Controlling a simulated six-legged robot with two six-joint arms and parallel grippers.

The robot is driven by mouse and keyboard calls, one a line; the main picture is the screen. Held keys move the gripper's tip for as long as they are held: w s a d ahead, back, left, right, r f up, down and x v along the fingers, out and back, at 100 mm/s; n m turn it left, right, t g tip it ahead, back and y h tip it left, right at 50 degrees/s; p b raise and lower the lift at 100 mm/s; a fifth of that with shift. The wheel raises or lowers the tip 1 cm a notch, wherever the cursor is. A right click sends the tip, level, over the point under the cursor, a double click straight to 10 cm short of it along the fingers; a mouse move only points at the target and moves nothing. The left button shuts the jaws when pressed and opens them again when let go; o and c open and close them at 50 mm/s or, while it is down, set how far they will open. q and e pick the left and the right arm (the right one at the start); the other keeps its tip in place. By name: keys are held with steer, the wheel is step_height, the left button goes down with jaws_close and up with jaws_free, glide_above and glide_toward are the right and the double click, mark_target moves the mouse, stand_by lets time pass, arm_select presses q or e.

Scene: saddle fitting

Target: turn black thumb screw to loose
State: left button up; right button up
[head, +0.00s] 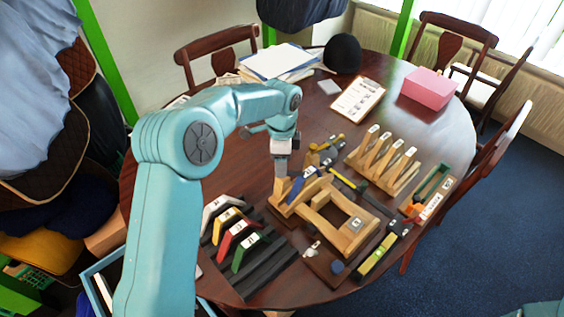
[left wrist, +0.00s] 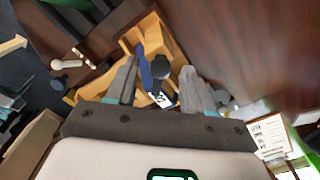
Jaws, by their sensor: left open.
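My left gripper (head: 281,172) points down at that end of the jig. In the left wrist view the open left gripper (left wrist: 160,88) has one finger on each side of the blue bar (left wrist: 144,68) and a dark round-ended part (left wrist: 160,66), which looks like the black thumb screw. I cannot tell whether the fingers touch it. In the head view the gripper hides the screw. My right gripper is not in view.
A dark rack with white, yellow, red and green angled pieces (head: 238,243) is left of the jig. A wooden rack (head: 384,160) stands behind it, and a yellow level (head: 376,256) lies to its right. A clipboard (head: 358,98) and pink box (head: 428,88) are farther back.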

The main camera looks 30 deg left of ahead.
arm_select(q)
steer(key=shift+w+d+f, duration=0.15)
steer(key=shift+f, duration=0.3)
jaws_close()
